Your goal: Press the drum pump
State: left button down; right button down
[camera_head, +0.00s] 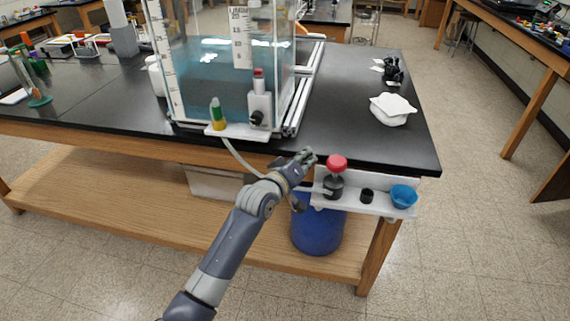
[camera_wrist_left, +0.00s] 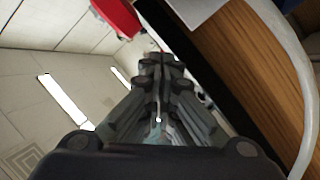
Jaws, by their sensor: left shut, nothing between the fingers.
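The drum pump (camera_head: 334,183) stands on a white shelf at the front right edge of the black table. It has a dark body and a red knob (camera_head: 337,163) on top. A blue drum (camera_head: 317,231) stands below it. My left gripper (camera_head: 308,155) is shut and empty, just left of the red knob and slightly above it in the picture. In the left wrist view the shut fingers (camera_wrist_left: 160,62) point away from the camera, and the red knob (camera_wrist_left: 118,15) shows beyond them at upper left. I cannot tell whether they touch it. The right gripper is not in view.
The white shelf (camera_head: 378,208) also carries a small black cap (camera_head: 367,195) and a blue funnel-like cup (camera_head: 403,196). A water tank (camera_head: 190,90) stands on the table (camera_head: 350,110) behind. A pale hose (camera_head: 238,157) runs down beside my arm. The floor at right is clear.

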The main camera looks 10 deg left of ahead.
pick_arm(q)
jog(key=v, duration=1)
jog(key=shift+b, duration=0.3)
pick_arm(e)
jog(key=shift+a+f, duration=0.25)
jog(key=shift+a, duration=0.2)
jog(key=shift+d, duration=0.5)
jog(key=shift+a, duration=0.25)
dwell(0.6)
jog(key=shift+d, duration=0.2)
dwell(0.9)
